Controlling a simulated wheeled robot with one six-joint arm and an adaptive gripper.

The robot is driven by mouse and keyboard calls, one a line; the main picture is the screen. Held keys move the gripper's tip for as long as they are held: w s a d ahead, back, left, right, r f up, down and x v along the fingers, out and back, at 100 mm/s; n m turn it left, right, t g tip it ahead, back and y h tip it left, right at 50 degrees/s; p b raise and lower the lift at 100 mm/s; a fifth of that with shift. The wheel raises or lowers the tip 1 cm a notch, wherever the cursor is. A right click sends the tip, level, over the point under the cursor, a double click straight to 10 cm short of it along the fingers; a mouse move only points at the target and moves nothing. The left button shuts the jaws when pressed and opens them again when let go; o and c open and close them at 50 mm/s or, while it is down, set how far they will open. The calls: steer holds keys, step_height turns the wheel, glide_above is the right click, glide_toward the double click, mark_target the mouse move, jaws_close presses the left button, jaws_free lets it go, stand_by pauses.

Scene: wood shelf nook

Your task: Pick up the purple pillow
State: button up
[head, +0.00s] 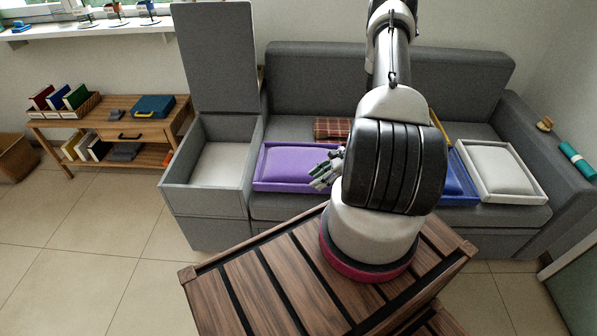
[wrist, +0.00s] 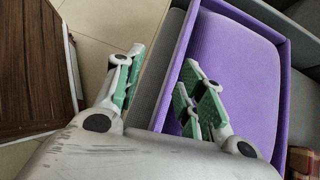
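The purple pillow (head: 293,165) lies flat in a shallow purple tray (head: 263,187) on the grey sofa, left of the arm in the head view. In the wrist view the pillow (wrist: 236,75) fills the right side, inside the tray's rim (wrist: 168,65). My gripper (head: 326,172) shows at the right part of the tray in the head view. The right finger overlaps the pillow in the picture; the left is over the floor side. Contact cannot be told.
A grey storage box (head: 215,170) with its lid up stands left of the tray. A white pillow (head: 492,170) in a tray and a partly hidden blue one (head: 458,180) lie to the right. A plaid cloth (head: 332,128) lies behind. A slatted wooden surface (head: 280,270) is in front.

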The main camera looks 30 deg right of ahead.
mark_target(299, 184)
steer(key=shift+w+d+m+t+h, duration=0.15)
steer(key=shift+w+d+m+t, duration=0.1)
steer(key=shift+w, duration=0.3)
steer(key=shift+w+d+m+t+h, duration=0.15)
steer(key=shift+w+d+m, duration=0.1)
steer(key=shift+w, duration=0.25)
steer(key=shift+w+a+f, duration=0.1)
steer(key=shift+w+f, duration=0.05)
steer(key=shift+w, duration=0.1)
steer(key=x, duration=0.7)
steer(key=shift+w+a+f, duration=0.1)
jaws_close()
